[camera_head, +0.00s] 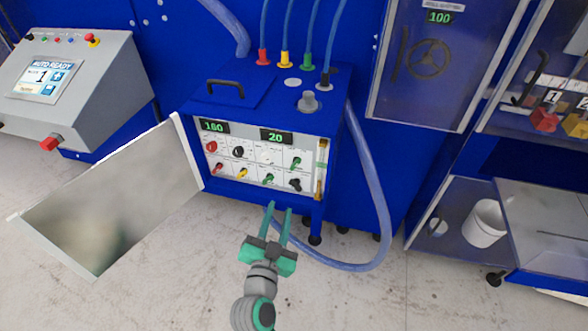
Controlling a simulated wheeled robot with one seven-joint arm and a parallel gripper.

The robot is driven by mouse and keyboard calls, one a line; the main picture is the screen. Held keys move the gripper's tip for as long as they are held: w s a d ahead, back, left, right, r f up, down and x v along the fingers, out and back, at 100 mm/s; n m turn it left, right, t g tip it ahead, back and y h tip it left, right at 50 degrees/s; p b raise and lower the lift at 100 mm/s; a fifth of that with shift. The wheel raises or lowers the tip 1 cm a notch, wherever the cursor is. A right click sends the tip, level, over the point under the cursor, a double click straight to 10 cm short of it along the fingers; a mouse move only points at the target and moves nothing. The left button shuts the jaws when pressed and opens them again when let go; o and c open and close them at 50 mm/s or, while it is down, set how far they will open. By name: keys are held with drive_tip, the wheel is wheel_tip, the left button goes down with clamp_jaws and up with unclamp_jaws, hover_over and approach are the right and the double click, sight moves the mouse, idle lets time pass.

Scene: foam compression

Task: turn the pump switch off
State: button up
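The control panel (262,167) sits in the front of a blue cabinet (315,127), with several coloured knobs and switches in two rows. Its labels are too small to read, so I cannot tell which one is the pump switch. Two green displays above the knobs read 160 (214,126) and 20 (276,136). My gripper (280,208) is in front of the cabinet, just below the panel in the picture. Its two green fingers point up toward the panel and are apart, with nothing seen between them. I cannot tell whether the fingertips touch anything.
The cabinet's door (118,195) stands wide open to the left. A blue hose (383,215) loops down the right side to the floor. A grey console (85,85) stands at left. A clear-doored bin with a white bucket (484,224) is at right. The floor around my gripper is mostly clear.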

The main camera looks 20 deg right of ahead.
sight(296, 166)
drive_tip(key=w+d+r, duration=0.1)
drive_tip(key=w+d, duration=0.1)
drive_tip(key=w, duration=0.1)
drive_tip(key=w+d+r+m+h, duration=0.1)
drive_tip(key=w+d, duration=0.2)
drive_tip(key=w, duration=0.1)
drive_tip(key=w+d+r+m, duration=0.1)
drive_tip(key=w+d+r, duration=0.1)
drive_tip(key=w+d, duration=0.1)
drive_tip(key=shift+w+d+g+h, duration=0.1)
drive_tip(key=shift+w+g+h, duration=0.2)
drive_tip(key=shift+w+h, duration=0.15)
drive_tip(key=shift+f, duration=0.1)
clamp_jaws()
